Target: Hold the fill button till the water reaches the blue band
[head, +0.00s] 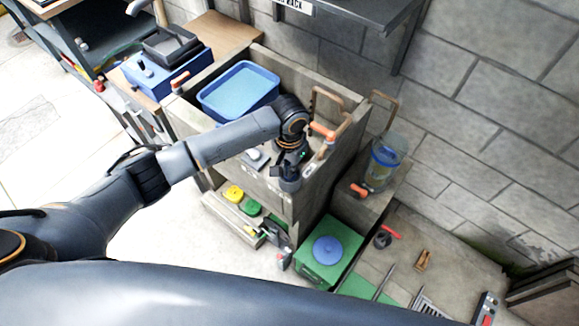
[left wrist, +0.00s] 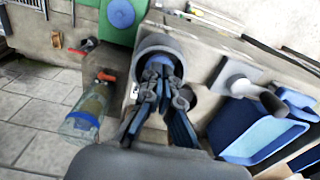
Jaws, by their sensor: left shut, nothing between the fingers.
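A clear cylinder (head: 378,172) with a blue band (head: 386,153) stands on a concrete ledge right of the basin block. It also shows tilted in the left wrist view (left wrist: 92,112); its water level is hard to make out. My left gripper (head: 288,182) is shut and empty, pointing down at the front of the block. In the left wrist view its fingertips (left wrist: 159,72) are at the mouth of a round grey collar (left wrist: 155,43) with blue inside, which looks like the fill button. The fingers partly cover it, so contact cannot be told. My right gripper is not in view.
A blue basin (head: 203,98) of water sits in the block. A grey lever (head: 255,158) is close to my left gripper, and an orange-handled valve (head: 322,131) stands beside it. Below are yellow and green buttons and a green box (head: 312,268) with a blue disc.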

